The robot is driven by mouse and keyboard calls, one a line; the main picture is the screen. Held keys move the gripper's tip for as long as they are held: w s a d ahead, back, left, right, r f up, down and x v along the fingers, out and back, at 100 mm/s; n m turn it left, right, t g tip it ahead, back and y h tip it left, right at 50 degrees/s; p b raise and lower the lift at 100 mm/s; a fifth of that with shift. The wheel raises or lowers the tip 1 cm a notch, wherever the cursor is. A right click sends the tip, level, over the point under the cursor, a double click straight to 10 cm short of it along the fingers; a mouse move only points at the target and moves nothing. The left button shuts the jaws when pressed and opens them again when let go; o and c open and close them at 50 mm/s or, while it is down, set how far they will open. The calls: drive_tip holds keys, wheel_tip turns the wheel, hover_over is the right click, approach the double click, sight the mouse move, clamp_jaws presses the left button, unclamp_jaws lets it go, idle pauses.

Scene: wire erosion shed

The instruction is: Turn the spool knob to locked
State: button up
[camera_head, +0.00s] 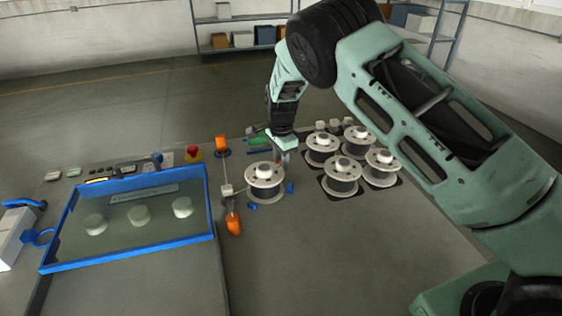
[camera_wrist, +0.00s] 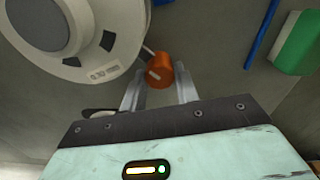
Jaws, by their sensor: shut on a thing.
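The spool knob (camera_wrist: 161,69) is a small orange cylinder with a pale mark on its face, seen in the wrist view just below the rim of a grey-white spool (camera_wrist: 60,30). My gripper (camera_wrist: 159,84) has one finger on each side of the knob and is shut on it. In the head view my gripper (camera_head: 284,157) points down at the upper right edge of the single spool (camera_head: 265,192). The knob is mostly hidden there by the fingers. I cannot tell from the mark whether the knob stands at locked.
Several more spools (camera_head: 341,187) stand close to the right of my gripper. A blue-framed panel (camera_head: 128,255) with pale round pieces lies left. Orange parts (camera_head: 233,222) (camera_head: 221,143) and a red button (camera_head: 193,152) are near the spool. A green block (camera_wrist: 300,43) lies right in the wrist view.

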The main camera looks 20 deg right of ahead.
drive_tip(key=shift+m, duration=0.5)
drive_tip(key=o, duration=0.7)
drive_tip(key=shift+r, duration=0.1)
wheel_tip(320, 180, up, 17)
drive_tip(key=b, duration=0.4)
drive_tip(key=shift+r, duration=0.15)
